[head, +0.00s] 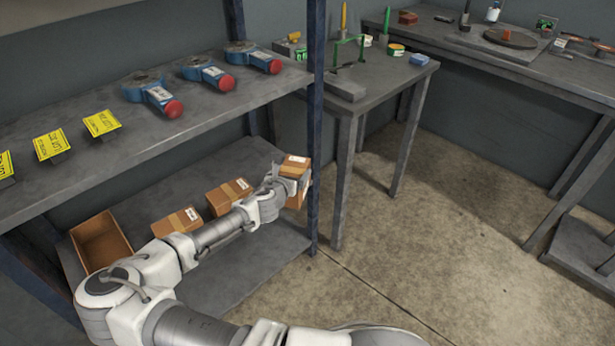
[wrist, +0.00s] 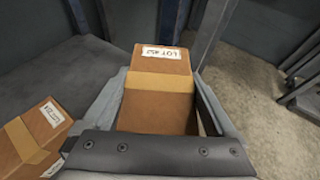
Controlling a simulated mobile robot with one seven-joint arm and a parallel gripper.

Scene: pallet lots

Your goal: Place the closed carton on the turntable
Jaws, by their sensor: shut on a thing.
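My gripper (head: 288,176) is shut on a closed brown carton (head: 297,160) with a tan tape band and a white label, at the right end of the lower shelf beside the rack post. In the wrist view the carton (wrist: 160,100) sits between the two fingers, its label reading LOT and a number. I cannot tell whether it touches the shelf. A round dark disc (head: 511,38), which looks like the turntable, sits on a grey slab on the far right bench. A small orange thing stands at it.
Two more closed cartons (head: 229,195) (head: 178,221) and an open empty carton (head: 84,243) are on the lower shelf (head: 235,280). The upper shelf (head: 200,113) holds blue tools and yellow signs. The blue rack post (head: 316,130) stands right beside my gripper.

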